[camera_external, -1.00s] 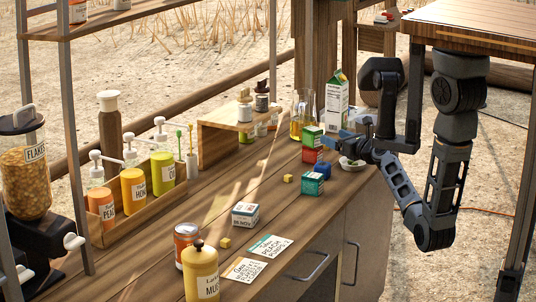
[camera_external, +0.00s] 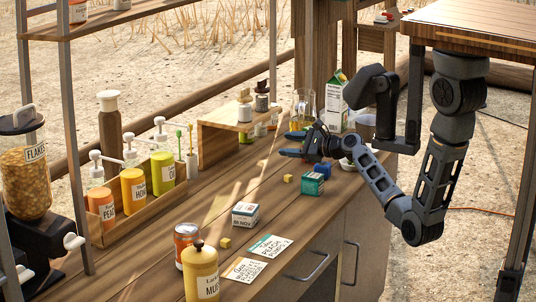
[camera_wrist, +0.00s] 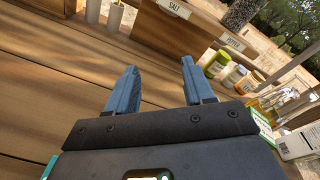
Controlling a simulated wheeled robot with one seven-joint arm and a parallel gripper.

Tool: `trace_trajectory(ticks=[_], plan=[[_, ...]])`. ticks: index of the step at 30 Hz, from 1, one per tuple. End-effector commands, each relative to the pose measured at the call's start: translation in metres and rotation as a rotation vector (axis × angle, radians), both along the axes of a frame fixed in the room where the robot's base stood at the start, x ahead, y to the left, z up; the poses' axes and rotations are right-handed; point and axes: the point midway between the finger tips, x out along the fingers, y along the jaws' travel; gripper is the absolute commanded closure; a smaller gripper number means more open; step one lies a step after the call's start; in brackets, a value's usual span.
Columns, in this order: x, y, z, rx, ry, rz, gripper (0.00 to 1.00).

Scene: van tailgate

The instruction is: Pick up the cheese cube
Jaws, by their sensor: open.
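Two small yellow cubes that look like cheese lie on the wooden counter in the external view. One yellow cube (camera_external: 288,178) is near the teal-and-white box, and the other yellow cube (camera_external: 225,242) is nearer the front, by the cards. I cannot tell which one the task means. My gripper (camera_external: 291,144) is open and empty above the counter, behind the farther cube, with its blue fingers pointing left. In the wrist view my gripper (camera_wrist: 158,66) shows both fingers spread with only bare wood between them. No yellow cube shows in the wrist view.
A teal box (camera_external: 312,184) and a blue cube (camera_external: 323,170) stand right of the farther cube. A white-and-teal box (camera_external: 245,215), a can (camera_external: 187,245) and a mustard jar (camera_external: 201,273) are nearer the front. A milk carton (camera_external: 337,103) stands behind.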

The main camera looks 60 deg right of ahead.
Motion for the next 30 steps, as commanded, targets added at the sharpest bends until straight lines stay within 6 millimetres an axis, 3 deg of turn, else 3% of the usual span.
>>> trace_trajectory(ticks=[1,4,11,15,21,28,29,30], plan=[[0.016,0.03,0.003,-0.124,0.02,0.099,0.48],[0.036,0.085,0.003,-0.386,0.045,0.299,0.48],[0.054,0.207,0.001,-0.994,-0.024,0.773,0.48],[0.048,0.272,-0.002,-1.351,-0.151,1.068,0.48],[0.024,0.348,-0.007,-1.823,-0.456,1.483,0.48],[-0.013,0.404,-0.011,-2.219,-0.973,1.92,0.48],[-0.018,0.409,-0.012,2.217,1.028,-1.937,0.48],[-0.023,0.414,-0.011,2.131,1.053,-1.884,0.48]])
